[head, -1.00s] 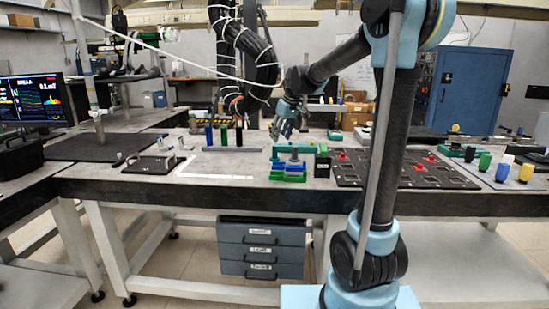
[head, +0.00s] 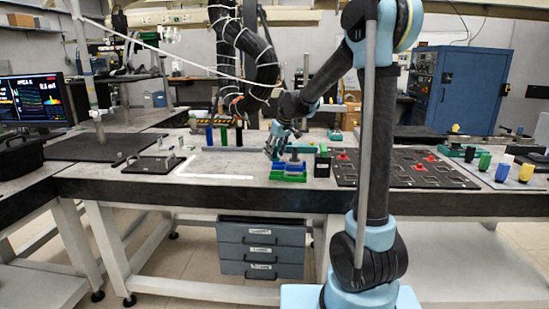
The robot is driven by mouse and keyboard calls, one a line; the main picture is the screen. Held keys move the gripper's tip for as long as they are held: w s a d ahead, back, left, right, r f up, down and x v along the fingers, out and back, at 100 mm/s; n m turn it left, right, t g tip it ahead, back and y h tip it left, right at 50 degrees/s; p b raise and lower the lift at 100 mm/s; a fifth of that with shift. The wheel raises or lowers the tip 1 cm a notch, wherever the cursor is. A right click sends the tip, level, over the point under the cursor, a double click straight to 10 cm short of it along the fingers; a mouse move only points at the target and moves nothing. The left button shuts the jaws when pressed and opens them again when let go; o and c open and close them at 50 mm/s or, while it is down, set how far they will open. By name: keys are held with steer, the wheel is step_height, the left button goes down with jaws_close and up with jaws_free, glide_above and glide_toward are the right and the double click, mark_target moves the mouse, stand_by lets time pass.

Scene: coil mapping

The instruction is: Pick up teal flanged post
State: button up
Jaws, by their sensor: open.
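A teal flanged piece (head: 299,149), which looks like the teal flanged post, is above the blue and green stand (head: 289,172) near the middle of the bench's front half. A short grey upright part shows beneath its flange. My gripper (head: 273,153) is open at the left side of the teal piece, with its fingers pointing down and left. The gripper overlaps the left part of the teal piece in the picture. I cannot tell whether they touch, and the fingertips are too small to see clearly.
A black part (head: 322,163) stands just right of the stand. A black tray with red pieces (head: 400,182) lies further right. Blue, green and black cylinders (head: 224,135) stand in a rail to the left. The bench front left of the stand is fairly clear.

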jaws_close()
steer(key=shift+r, duration=0.1)
